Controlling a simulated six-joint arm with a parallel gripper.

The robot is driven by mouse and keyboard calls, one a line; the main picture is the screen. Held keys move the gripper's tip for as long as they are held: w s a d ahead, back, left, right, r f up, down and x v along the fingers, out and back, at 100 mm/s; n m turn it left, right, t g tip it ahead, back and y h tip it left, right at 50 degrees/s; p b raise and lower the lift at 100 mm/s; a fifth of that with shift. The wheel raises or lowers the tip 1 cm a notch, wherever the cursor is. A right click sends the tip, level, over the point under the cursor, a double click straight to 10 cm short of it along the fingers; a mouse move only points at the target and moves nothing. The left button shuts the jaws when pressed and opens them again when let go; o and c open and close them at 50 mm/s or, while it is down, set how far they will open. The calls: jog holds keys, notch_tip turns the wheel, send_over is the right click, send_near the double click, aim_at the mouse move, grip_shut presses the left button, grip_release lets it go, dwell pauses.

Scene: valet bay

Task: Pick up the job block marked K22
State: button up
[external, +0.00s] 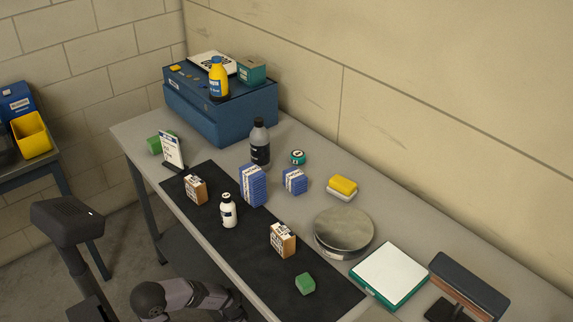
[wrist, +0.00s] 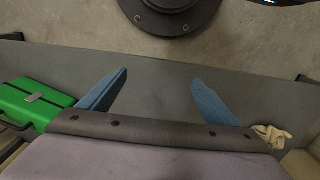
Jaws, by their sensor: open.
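Two tan blocks with white printed labels stand on the black mat (external: 231,259) in the external view. One tan block (external: 195,189) is toward the far left of the mat, and the other tan block (external: 283,240) is nearer the middle. The print is too small to read, so I cannot tell which one, if either, is marked K22. My gripper (wrist: 160,88) shows two blue fingers spread apart with nothing between them. In the wrist view it faces a grey surface and the floor, with no labelled block in sight. My gripper's fingers cannot be made out in the external view.
A white bottle (external: 228,212), blue blocks (external: 252,186) and a green block (external: 305,283) stand near the tan blocks. A grey bottle (external: 260,143), a round metal plate (external: 343,229) and a blue case (external: 222,108) are farther back. The wrist view shows a green box (wrist: 34,102).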

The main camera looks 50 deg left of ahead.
jog(key=shift+c, duration=0.7)
jog(key=shift+a, duration=0.1)
